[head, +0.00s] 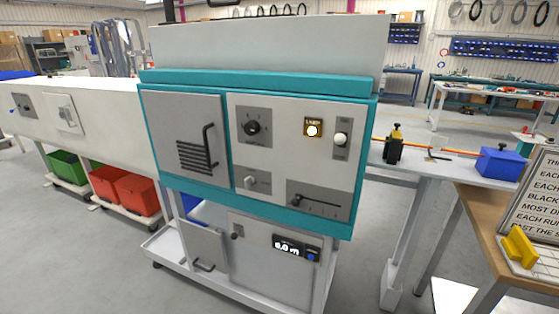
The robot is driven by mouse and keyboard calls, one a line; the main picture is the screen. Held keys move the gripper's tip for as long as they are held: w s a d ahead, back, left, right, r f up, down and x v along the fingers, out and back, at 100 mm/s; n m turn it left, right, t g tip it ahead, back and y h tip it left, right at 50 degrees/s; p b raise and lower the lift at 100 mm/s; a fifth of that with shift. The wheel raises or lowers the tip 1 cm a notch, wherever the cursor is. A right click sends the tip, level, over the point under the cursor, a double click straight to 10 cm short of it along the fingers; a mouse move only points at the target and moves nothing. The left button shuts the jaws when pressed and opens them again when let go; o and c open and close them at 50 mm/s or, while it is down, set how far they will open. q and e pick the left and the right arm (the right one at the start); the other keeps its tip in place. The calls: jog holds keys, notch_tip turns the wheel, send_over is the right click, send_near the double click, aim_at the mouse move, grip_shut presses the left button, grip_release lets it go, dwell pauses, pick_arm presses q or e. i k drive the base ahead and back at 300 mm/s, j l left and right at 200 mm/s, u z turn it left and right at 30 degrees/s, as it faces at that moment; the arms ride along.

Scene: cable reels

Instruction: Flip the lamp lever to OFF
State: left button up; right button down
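A grey and teal machine cabinet (290,150) stands in the middle of the head view. A lamp (312,130) on a yellow plate labelled LAMP glows white on its upper front panel. Just right of it, a lever with a pale round knob (341,138) sits on a grey plate; the plate's markings are too small to read. I cannot tell which lever position is ON or OFF. Neither of my grippers shows in this view.
A side table (430,170) holds a blue box (500,163). Red bins (137,194) stand at left.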

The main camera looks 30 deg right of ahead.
aim_at(340, 139)
jog(key=l+z, duration=0.15)
jog(key=z, duration=1.2)
